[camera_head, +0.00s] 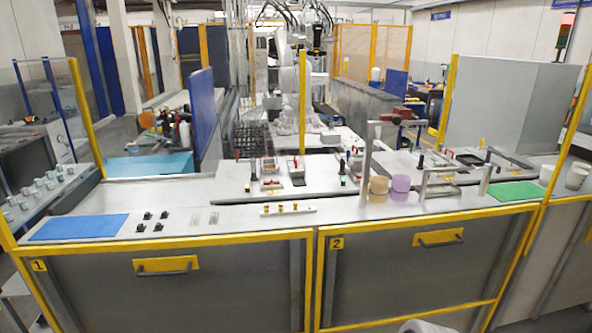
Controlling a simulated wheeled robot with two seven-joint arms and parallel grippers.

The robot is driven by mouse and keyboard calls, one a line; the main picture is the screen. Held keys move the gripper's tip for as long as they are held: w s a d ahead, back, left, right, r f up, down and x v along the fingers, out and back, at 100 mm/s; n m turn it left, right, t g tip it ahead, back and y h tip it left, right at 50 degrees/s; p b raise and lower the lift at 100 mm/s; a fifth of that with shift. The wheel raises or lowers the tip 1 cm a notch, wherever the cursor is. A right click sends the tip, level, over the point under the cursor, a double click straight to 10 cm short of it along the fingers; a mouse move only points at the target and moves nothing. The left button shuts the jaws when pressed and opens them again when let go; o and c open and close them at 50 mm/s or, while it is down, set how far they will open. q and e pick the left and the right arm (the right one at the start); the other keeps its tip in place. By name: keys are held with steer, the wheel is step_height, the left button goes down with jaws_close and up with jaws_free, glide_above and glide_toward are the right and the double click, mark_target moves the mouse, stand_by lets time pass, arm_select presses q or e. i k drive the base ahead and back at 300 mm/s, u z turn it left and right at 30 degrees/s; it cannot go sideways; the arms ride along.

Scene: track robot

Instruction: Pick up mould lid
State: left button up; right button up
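I cannot tell for sure which thing is the mould lid. On the grey bench (190,195) stand a small fixture with red parts (271,184) near the middle and a metal frame with a handle (440,187) to the right. A tan cylinder (379,185) and a purple cylinder (401,183) stand side by side left of that frame. Neither of my grippers shows. A pale rounded piece at the bottom edge is cut off, and I cannot tell what it is.
A blue mat (80,228) and small black clips (150,228) lie at the bench's left. A green mat (515,191) and pale cups (577,176) are at the right. Yellow posts (86,120) and yellow-edged front panels numbered 1 and 2 border the bench.

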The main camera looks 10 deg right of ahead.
mark_target(295, 168)
steer(key=z, duration=1.7)
steer(key=i, duration=1.5)
steer(key=u, duration=1.85)
